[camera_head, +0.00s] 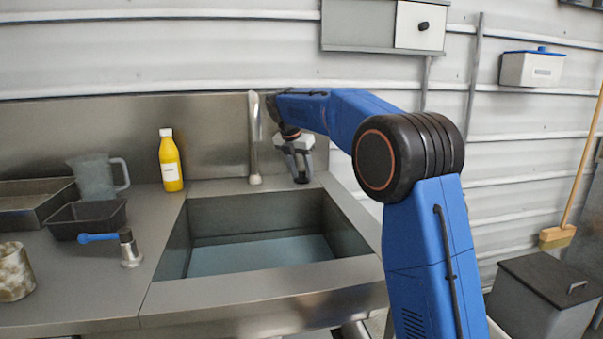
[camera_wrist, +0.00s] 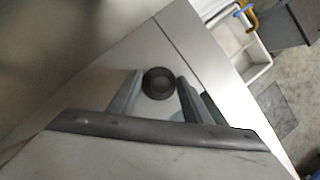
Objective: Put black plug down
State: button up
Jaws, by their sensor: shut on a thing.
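The black plug (camera_wrist: 158,84) is a small round dark disc between my two fingertips in the wrist view. My gripper (camera_head: 300,178) is shut on it and points down at the back right corner of the sink (camera_head: 262,215), right of the tap (camera_head: 254,140). I cannot tell whether the plug touches that surface. The sink basin is open, with a pale blue-grey floor.
Left of the sink, the counter holds a yellow bottle (camera_head: 171,162), a clear jug (camera_head: 95,177), a dark tray (camera_head: 88,218), a blue-handled valve (camera_head: 129,247) and a stained jar (camera_head: 14,272). A wall cabinet (camera_head: 384,26) hangs above. A grey bin (camera_head: 546,292) stands at right.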

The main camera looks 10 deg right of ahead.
jog(key=o, duration=1.1)
jog(key=shift+f, duration=0.1)
jog(key=shift+c, duration=0.2)
jog(key=v, duration=1.2)
